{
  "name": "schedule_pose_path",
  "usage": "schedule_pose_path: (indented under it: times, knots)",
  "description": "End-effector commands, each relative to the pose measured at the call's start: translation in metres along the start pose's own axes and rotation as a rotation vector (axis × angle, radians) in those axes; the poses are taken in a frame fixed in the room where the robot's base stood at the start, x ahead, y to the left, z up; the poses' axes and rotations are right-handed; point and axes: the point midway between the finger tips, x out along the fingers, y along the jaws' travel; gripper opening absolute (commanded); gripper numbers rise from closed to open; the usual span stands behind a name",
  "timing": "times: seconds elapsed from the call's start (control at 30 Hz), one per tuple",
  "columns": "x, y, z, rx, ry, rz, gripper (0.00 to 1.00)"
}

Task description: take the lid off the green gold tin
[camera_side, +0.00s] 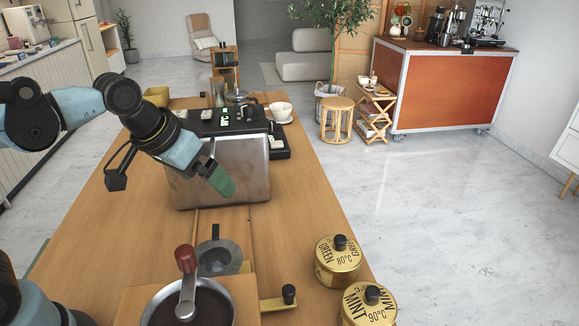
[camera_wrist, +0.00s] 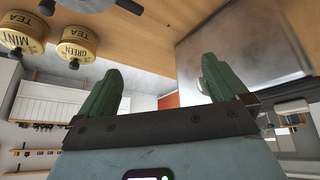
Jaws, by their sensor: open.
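The green gold tin (camera_side: 337,270) stands near the right edge of the wooden table, with its gold lid (camera_side: 337,252) and black knob (camera_side: 340,242) on top. The lid reads GREEN 80°C. In the wrist view the green tin (camera_wrist: 77,42) shows at the upper left, upside down. My gripper (camera_side: 222,182) is up and to the left of the tin, in front of the metal machine, well apart from the tin. In the wrist view my gripper (camera_wrist: 158,82) has its two green fingers spread, with nothing between them.
The gold mint tin (camera_side: 367,306) stands close in front of the green tin. A metal box-like machine (camera_side: 230,170) stands behind my gripper. A grinder with a red-knobbed crank (camera_side: 187,262) and a strainer (camera_side: 218,257) stand left of the tins. The table between machine and tins is mostly clear.

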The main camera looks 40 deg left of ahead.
Motion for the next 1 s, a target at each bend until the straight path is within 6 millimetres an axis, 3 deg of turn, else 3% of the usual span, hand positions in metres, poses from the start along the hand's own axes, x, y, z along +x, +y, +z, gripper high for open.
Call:
schedule_pose_path:
  times: [0.03, 0.2, 0.5, 0.8, 1.0]
  knots:
    - [-0.002, 0.012, -0.014, -0.001, -0.03, 0.011, 1.0]
    - [-0.001, 0.049, -0.047, -0.024, -0.136, 0.027, 1.0]
    - [0.017, 0.127, -0.087, -0.052, -0.318, 0.012, 1.0]
    - [0.044, 0.201, -0.092, -0.068, -0.464, -0.048, 1.0]
    - [0.053, 0.221, -0.088, -0.072, -0.502, -0.073, 1.0]
